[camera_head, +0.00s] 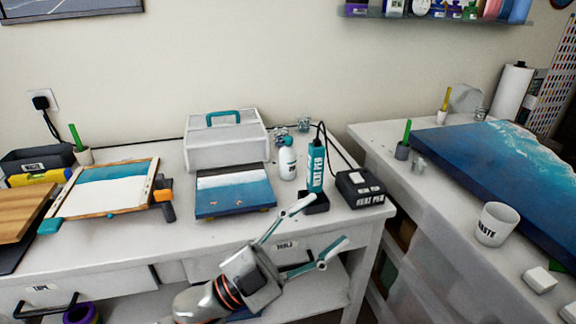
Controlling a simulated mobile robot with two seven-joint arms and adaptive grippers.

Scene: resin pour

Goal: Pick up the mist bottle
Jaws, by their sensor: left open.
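A small white bottle with a teal top (287,162), which looks like the mist bottle, stands upright on the white workbench (225,232). It is between the teal and white panel and the teal heat pen. My left gripper (325,222) is at the bench's front edge, in front of and to the right of the bottle in the picture. Its fingers are spread wide with nothing between them, and it is apart from the bottle. My right gripper is not in view.
The heat pen (316,166) stands close right of the bottle, with its cable and black box (360,188) beside it. A white case (226,145) is behind left; a painted panel (234,192) lies left. A second table (395,180) holds a waste cup (495,224).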

